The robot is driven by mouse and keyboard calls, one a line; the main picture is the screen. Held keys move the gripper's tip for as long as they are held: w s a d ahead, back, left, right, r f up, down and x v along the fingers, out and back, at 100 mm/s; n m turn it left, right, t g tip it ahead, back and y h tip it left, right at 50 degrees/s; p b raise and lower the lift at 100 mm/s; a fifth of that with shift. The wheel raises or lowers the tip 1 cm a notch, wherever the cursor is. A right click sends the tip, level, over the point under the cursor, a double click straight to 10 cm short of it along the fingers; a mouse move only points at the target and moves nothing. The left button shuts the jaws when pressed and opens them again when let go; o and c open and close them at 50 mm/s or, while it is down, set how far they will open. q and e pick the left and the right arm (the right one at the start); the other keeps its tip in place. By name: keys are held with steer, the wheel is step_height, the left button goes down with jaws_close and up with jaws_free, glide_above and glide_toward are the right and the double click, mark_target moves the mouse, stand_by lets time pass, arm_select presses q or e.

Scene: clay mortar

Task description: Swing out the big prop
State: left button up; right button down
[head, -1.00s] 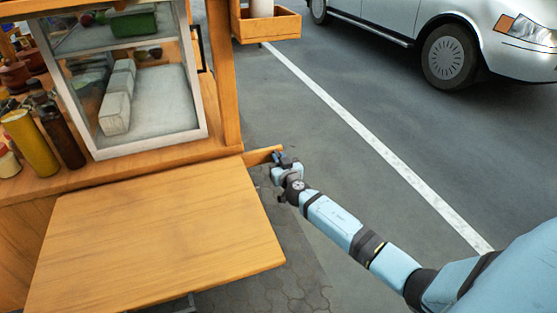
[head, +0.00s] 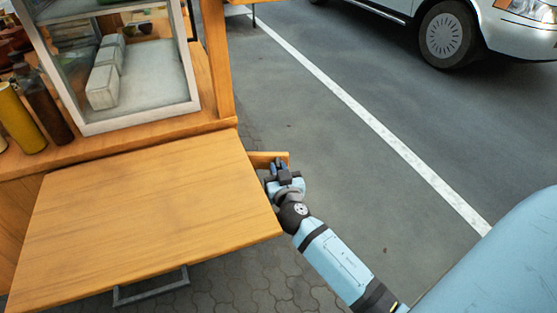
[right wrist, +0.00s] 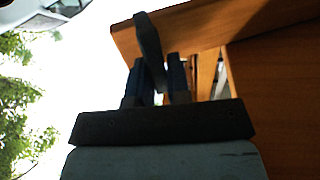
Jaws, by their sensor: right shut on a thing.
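The big prop (head: 258,159) is a short wooden bar whose end shows past the right edge of the wooden leaf (head: 140,210). The rest of it is hidden behind the leaf. My right gripper (head: 281,168) is at the prop's outer end and shut on it. In the right wrist view, the prop (right wrist: 210,22) crosses the top, and my right gripper's (right wrist: 158,72) blue fingers reach up to it, with a dark upright piece between them. My left gripper is not in view.
A glass display case (head: 130,65) stands on the wooden counter (head: 170,140), with bottles (head: 20,118) at its left. A grey metal frame (head: 150,286) shows below the leaf. The pavement to the right is clear up to a silver car (head: 470,35).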

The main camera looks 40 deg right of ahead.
steer(key=shift+s+a, duration=0.1)
steer(key=shift+a, duration=0.05)
steer(key=c, duration=1.1)
jaws_free()
step_height(320, 180, up, 20)
steer(key=p, duration=0.6)
